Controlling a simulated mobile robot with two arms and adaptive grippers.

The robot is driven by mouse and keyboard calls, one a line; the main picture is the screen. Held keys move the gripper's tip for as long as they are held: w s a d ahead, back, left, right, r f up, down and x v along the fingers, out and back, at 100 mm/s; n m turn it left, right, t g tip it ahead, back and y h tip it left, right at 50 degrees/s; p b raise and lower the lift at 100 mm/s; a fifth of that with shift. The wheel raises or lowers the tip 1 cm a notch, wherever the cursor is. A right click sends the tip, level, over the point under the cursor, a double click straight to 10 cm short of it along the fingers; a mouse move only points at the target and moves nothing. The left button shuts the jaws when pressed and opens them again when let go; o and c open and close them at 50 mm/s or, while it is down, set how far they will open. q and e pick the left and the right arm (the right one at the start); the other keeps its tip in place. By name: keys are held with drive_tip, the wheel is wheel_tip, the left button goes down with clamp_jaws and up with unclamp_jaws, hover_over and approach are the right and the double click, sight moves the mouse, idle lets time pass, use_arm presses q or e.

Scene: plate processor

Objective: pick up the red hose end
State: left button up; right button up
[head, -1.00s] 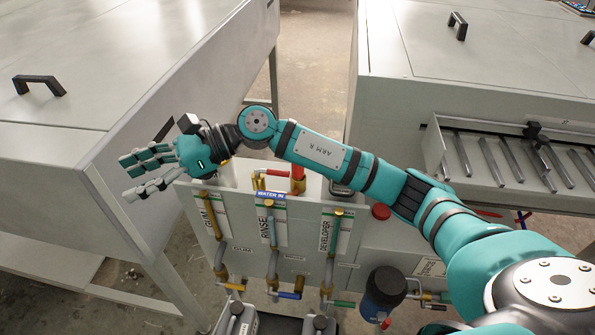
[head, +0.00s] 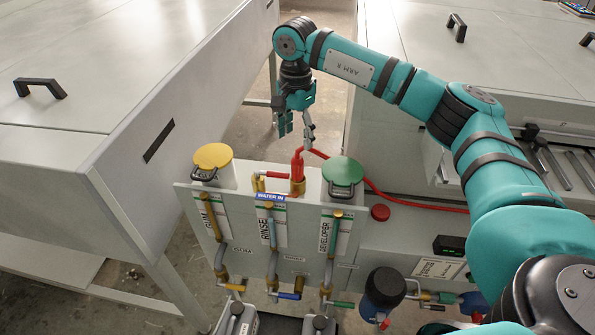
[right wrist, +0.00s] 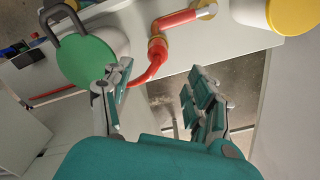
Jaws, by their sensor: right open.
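The red hose end (head: 298,164) stands upright in a brass fitting (head: 297,186) behind the grey panel with the WATER IN label. Its hose (head: 388,196) runs off to the right behind the green-lidded container. My right gripper (head: 297,133) points down just above the hose end, open, with nothing between its fingers. In the right wrist view the hose end (right wrist: 146,74) and its brass fitting (right wrist: 157,47) show beyond the open fingers (right wrist: 160,80), close to the left finger. I cannot tell whether that finger touches it. My left gripper is not in view.
A yellow-lidded container (head: 213,157) stands left of the fitting and a green-lidded one (head: 342,171) right of it. A short red-handled pipe (head: 272,174) is beside the fitting. Large grey machines (head: 130,75) flank a narrow gap of open floor.

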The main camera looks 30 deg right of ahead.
sight(297, 157)
wheel_tip(297, 157, down, 5)
drive_tip(key=shift+r+p, duration=0.15)
drive_tip(key=shift+p, duration=0.15)
drive_tip(key=f, duration=0.2)
drive_tip(key=f+p, duration=0.1)
drive_tip(key=f, duration=0.2)
drive_tip(key=shift+s+d, duration=0.15)
drive_tip(key=shift+s, duration=0.05)
drive_tip(key=shift+f, duration=0.2)
clamp_jaws()
